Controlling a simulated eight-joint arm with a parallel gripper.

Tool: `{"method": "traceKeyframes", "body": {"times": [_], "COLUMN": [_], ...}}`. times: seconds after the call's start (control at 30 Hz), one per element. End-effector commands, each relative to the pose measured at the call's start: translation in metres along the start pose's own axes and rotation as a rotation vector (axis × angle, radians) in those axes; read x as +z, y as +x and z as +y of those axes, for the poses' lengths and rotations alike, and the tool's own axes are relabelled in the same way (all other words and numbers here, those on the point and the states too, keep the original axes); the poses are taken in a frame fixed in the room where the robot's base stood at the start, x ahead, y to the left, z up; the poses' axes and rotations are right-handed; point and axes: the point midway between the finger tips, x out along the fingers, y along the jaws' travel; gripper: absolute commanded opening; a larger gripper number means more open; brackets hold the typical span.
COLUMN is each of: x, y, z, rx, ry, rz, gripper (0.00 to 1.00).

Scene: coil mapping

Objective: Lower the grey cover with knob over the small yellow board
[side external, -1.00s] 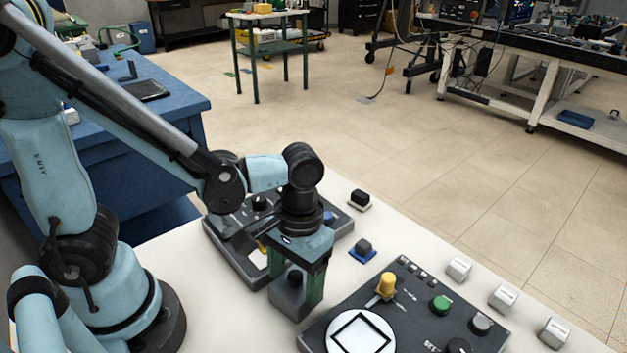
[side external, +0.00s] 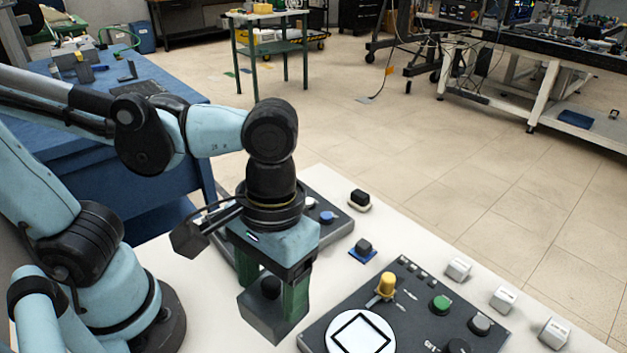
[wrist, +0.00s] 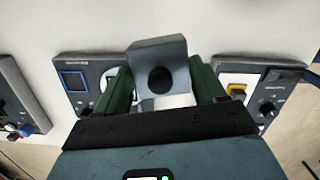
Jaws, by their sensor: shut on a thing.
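The grey cover (side external: 262,318) is a dark box with a round black knob (side external: 270,287) on top. My gripper (side external: 271,284) is shut on it, with green fingers on either side of the knob. The cover appears held above the white table, left of the near panel. In the wrist view the cover (wrist: 157,48) is between the fingers. A small yellow piece (wrist: 237,87) shows on the panel to the right in the wrist view; I cannot tell whether it is the small yellow board. In the side view my gripper and wrist hide part of the far panel.
The near panel (side external: 405,318) carries a white disc (side external: 360,335), a yellow knob (side external: 386,285) and a green button. The far panel (side external: 335,213) stands behind my gripper. A black block, a small blue-based block (side external: 363,250) and several white blocks line the table's right side.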

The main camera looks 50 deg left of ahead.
Motion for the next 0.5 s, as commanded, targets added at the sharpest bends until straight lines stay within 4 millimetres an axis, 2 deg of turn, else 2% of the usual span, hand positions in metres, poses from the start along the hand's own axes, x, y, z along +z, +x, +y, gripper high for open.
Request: {"method": "traceKeyframes", "body": {"times": [0.1, 0.27, 0.37, 0.5], "x": [0.015, 0.025, 0.023, 0.004], "y": [-0.007, -0.013, -0.015, -0.017], "z": [0.006, 0.01, 0.009, 0.001], "rx": [-0.001, 0.0, 0.005, 0.022], "ry": [0.004, -0.003, -0.04, -0.178], "rz": [0.0, 0.001, 0.001, 0.003], "gripper": [0.33, 0.33, 0.33, 0.33]}}
